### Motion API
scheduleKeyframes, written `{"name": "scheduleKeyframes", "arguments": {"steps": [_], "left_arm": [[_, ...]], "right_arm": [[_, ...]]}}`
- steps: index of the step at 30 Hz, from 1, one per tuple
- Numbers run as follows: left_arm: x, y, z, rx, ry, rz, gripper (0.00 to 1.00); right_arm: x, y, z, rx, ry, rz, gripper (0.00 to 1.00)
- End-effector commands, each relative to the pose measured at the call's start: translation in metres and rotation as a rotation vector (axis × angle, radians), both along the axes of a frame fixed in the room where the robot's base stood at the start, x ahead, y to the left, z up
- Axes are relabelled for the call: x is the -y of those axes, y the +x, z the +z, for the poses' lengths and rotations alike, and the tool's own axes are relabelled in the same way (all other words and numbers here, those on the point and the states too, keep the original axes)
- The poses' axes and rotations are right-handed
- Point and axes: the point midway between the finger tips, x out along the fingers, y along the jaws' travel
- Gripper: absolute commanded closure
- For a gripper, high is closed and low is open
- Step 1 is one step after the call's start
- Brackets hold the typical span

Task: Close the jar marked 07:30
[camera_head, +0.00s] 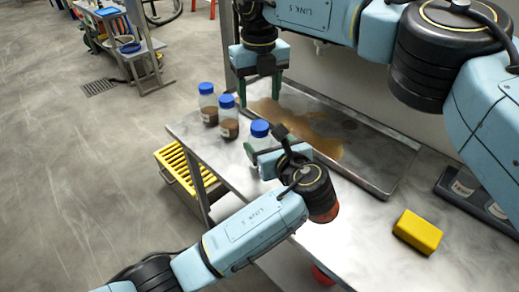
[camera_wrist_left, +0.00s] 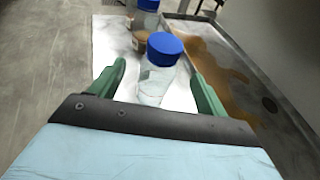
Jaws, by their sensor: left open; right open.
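Three clear jars with blue lids stand along the left edge of the steel table in the head view: a far jar (camera_head: 208,108), a middle jar (camera_head: 228,126) and a near jar (camera_head: 260,130). The far two hold brown matter; the near one looks mostly clear. No time marking is legible. My left gripper (camera_head: 262,157) is open at the near jar, which also shows between its green fingers in the left wrist view (camera_wrist_left: 158,70), without clear contact. Its lid sits on top; whether it is tight cannot be told. My right gripper (camera_head: 262,87) is open and empty above the tray.
A shallow tray (camera_head: 385,165) with a brown spill lies right of the jars. A yellow block (camera_head: 418,231) and a dark holder (camera_head: 475,200) are on the table's right part. A yellow slatted crate (camera_head: 178,168) stands below the table's left edge.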

Motion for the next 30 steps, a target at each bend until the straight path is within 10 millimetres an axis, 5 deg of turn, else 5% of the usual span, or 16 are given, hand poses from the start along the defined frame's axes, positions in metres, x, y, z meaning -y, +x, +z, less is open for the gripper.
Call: {"name": "scheduleKeyframes", "arguments": {"steps": [12, 25, 30], "left_arm": [[-0.025, 0.06, -0.019, 0.001, 0.001, 0.001, 0.24], [-0.028, 0.067, -0.022, 0.0, -0.001, -0.001, 0.24], [-0.027, 0.067, -0.022, 0.001, -0.001, -0.001, 0.44]], "right_arm": [[0.0, 0.0, 0.0, 0.0, 0.0, 0.0, 0.4], [0.0, 0.0, 0.0, 0.0, 0.0, 0.0, 0.4], [0.0, 0.0, 0.0, 0.0, 0.0, 0.0, 0.4]]}}
